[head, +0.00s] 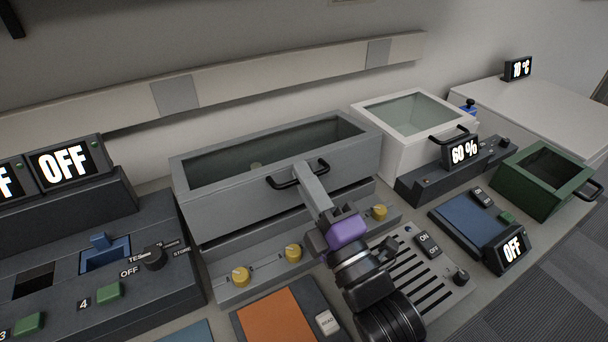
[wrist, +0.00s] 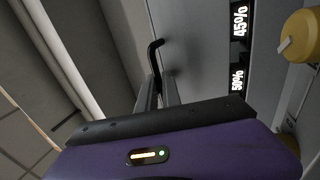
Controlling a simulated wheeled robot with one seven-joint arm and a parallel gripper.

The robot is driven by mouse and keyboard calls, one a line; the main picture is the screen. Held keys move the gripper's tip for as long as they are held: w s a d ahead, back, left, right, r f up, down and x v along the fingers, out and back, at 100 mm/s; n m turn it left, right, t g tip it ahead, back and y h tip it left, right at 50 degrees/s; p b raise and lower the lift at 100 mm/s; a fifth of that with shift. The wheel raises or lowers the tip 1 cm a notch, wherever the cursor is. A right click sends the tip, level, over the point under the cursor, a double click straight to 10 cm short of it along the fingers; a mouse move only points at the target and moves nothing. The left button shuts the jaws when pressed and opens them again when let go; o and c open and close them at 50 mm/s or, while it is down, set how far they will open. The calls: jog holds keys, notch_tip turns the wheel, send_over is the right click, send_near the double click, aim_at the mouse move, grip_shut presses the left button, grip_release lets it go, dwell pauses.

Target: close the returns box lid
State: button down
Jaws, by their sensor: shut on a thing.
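A large grey box (head: 225,207) stands at the middle of the bench in the head view. Its top is a grey frame around a dark opening or pane, with a small pale yellowish spot inside. I cannot tell which box is the returns box or where the grey box's lid begins. A black bar handle (head: 282,183) is on its front; it also shows in the wrist view (wrist: 154,52). My gripper (head: 304,172), with its purple body, reaches the handle from the front. In the wrist view its fingers (wrist: 156,90) are shut on the handle, partly hiding it.
Yellow knobs (head: 293,252) line the panel below the grey box. A white box (head: 390,152) with a glazed top stands right of it, then a green box (head: 535,191). Switch panels, an orange pad (head: 277,316) and an OFF display (head: 511,250) crowd the bench front.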

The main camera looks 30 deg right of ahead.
jog(key=shift+w+f, duration=0.1)
jog(key=shift+f, duration=0.25)
jog(key=c, duration=1.8)
grip_release()
jog(key=b+v, duration=0.1)
jog(key=v, duration=0.6)
jog(key=shift+s, duration=0.5)
jog(key=shift+r, duration=0.15)
